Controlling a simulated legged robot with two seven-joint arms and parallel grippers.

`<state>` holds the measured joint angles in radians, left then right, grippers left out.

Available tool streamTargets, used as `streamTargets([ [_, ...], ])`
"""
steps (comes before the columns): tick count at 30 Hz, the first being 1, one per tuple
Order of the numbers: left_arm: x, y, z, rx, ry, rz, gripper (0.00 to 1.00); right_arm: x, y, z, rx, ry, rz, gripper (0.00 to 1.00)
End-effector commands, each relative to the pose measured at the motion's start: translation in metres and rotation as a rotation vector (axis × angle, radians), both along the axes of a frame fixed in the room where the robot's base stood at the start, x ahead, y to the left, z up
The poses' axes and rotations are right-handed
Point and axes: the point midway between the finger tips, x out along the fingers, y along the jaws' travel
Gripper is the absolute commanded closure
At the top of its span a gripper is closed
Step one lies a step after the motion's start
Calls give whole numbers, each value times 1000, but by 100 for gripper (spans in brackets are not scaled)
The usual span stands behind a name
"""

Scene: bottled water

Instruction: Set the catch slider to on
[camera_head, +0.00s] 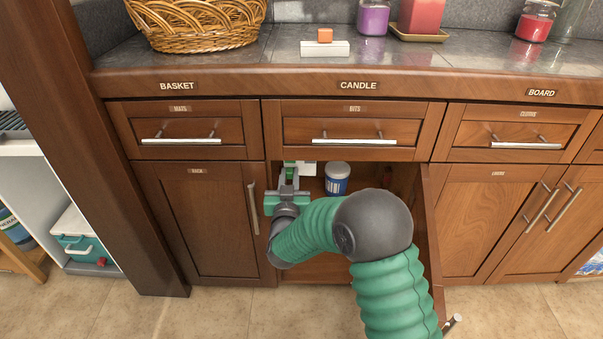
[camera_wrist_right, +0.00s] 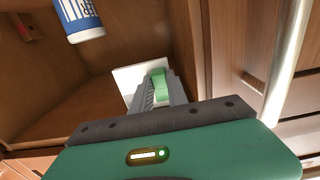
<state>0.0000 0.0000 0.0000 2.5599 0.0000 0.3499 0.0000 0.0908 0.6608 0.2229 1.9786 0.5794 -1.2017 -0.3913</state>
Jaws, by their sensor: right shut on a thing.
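A white plate (camera_wrist_right: 127,78) with a green slider piece (camera_wrist_right: 159,87) sits inside the open middle cabinet, near its left side. In the head view the white plate (camera_head: 307,168) shows only in part behind my right gripper (camera_head: 289,177). My right gripper reaches into the cabinet and is shut on the green piece; its grey fingers (camera_wrist_right: 155,92) lie along it in the wrist view. I cannot read any on or off marking on the plate. My left gripper is not in view.
A blue and white tub (camera_head: 337,178) stands in the cabinet right of my gripper. The open cabinet door (camera_head: 432,235) is at the right. A drawer (camera_head: 353,130) is above. On the counter are a basket (camera_head: 195,27), an orange block on a white base (camera_head: 325,46) and candles.

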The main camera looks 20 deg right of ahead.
Motion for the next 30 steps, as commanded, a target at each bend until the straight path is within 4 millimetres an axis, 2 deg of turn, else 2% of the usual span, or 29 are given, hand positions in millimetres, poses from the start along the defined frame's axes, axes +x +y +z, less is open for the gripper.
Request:
streamTargets([
  [8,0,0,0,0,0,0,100,2,5,0,2,-1,10,100],
  [9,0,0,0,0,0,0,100,2,6,0,2,-1,10,76],
  [13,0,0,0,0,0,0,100,1,5,0,1,0,9,59],
  [23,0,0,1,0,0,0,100,-1,5,1,1,0,7,58],
  [26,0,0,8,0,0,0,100,-10,10,3,1,0,8,58],
  [30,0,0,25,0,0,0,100,-40,25,5,0,3,11,58],
])
